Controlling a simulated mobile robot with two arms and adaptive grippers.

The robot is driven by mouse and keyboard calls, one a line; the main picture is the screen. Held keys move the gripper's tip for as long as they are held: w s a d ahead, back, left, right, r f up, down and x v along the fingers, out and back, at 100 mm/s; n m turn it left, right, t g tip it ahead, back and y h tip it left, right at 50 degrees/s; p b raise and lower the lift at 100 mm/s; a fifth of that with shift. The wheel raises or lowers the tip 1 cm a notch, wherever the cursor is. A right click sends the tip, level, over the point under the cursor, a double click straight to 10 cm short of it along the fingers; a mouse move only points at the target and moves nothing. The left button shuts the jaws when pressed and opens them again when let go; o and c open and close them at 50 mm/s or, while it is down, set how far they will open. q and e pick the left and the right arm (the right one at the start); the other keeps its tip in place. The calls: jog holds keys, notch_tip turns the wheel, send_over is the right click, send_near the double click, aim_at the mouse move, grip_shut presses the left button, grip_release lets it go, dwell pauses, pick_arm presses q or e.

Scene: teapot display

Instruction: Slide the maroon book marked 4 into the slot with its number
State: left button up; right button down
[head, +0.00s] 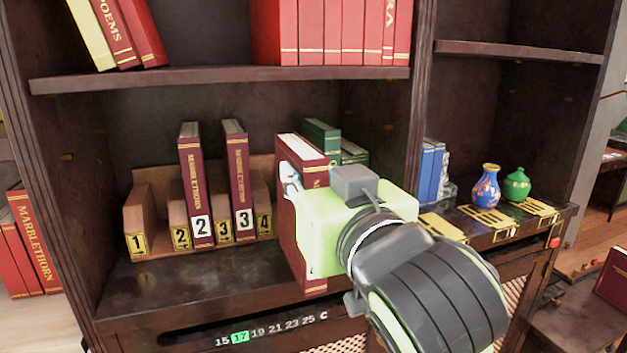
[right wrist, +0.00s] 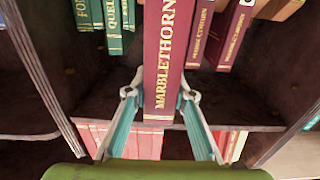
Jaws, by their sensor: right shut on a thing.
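A maroon book (head: 311,283) with gold bands stands upright in my right gripper (head: 298,186), in front of the shelf. Its spine reads MARBLETHORN in the right wrist view (right wrist: 167,60), with a finger on each side. Its number is hidden. A brown wooden rack (head: 150,181) on the shelf, left of the held book, carries yellow labels 1, 2, 3 and 4 (head: 264,225). The maroon book marked 2 (head: 191,165) stands between labels 2 and 3. The one marked 3 (head: 237,165) stands between labels 3 and 4. The space right of label 4 is partly hidden. My left gripper is out of view.
Green books (head: 321,136) stand behind the held book. Blue books (head: 431,172), a blue vase (head: 486,187) and a green jar (head: 517,184) are in the right bay. The upper shelf (head: 220,77) holds red books. Bare shelf lies in front of the rack.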

jog(key=shift+x, duration=0.8)
jog(key=shift+r, duration=0.15)
jog(key=shift+p, duration=0.7)
dwell(1.1)
